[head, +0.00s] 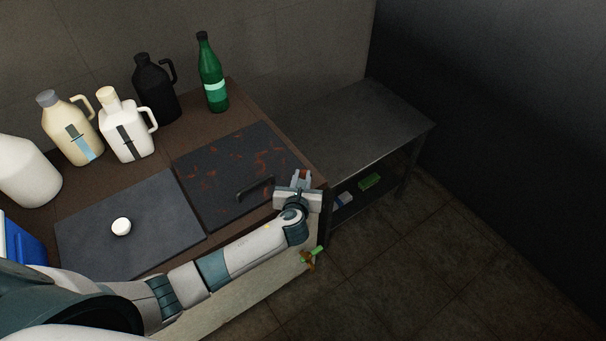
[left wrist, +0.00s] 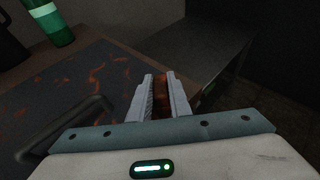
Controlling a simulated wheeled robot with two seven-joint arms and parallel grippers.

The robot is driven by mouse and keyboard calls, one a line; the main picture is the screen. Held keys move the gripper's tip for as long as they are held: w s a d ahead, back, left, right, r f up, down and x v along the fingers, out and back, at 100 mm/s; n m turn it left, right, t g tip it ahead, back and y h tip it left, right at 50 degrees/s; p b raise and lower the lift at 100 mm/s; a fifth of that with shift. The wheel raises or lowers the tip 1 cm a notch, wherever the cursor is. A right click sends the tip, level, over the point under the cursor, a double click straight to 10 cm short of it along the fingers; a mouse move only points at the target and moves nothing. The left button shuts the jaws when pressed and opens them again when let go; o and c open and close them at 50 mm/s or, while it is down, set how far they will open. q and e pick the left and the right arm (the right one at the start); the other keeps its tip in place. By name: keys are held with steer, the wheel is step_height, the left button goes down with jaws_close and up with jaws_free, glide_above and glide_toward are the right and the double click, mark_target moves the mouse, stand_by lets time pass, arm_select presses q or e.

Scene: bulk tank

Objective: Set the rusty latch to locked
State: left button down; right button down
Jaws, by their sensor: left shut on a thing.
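My left gripper (head: 301,177) is at the right edge of the tank top, beside the rust-marked dark lid (head: 222,170). In the left wrist view its two fingers (left wrist: 160,78) are closed around a narrow rusty brown piece, the rusty latch (left wrist: 160,94). The fingers hide most of the latch, so I cannot tell its setting. The lid lies flat, with a black bar handle (head: 255,189) just left of the gripper. The lid handle also shows in the left wrist view (left wrist: 72,124). My right gripper is not in view.
A plain dark lid (head: 150,225) with a white knob (head: 121,227) lies to the left. Several jugs and a green bottle (head: 213,80) stand behind. A metal table (head: 350,125) adjoins on the right. A green-handled rusty valve (head: 311,257) sticks out below my forearm.

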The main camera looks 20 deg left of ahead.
arm_select(q)
steer(key=n+g+y, duration=0.1)
steer(key=n+y, duration=0.2)
steer(key=y, duration=0.1)
steer(key=shift+n+g+p, duration=0.35)
steer(key=shift+n+g, duration=0.05)
steer(key=shift+s+a+n+g+y, duration=0.1)
steer(key=shift+n+g+y, duration=0.6)
steer(key=shift+n+y, duration=0.25)
steer(key=shift+s+a+n+g+y, duration=0.1)
steer(key=shift+n+g+y, duration=0.6)
steer(key=shift+n+y, duration=0.2)
steer(key=c, duration=1.6)
jaws_free()
steer(key=shift+c, duration=0.2)
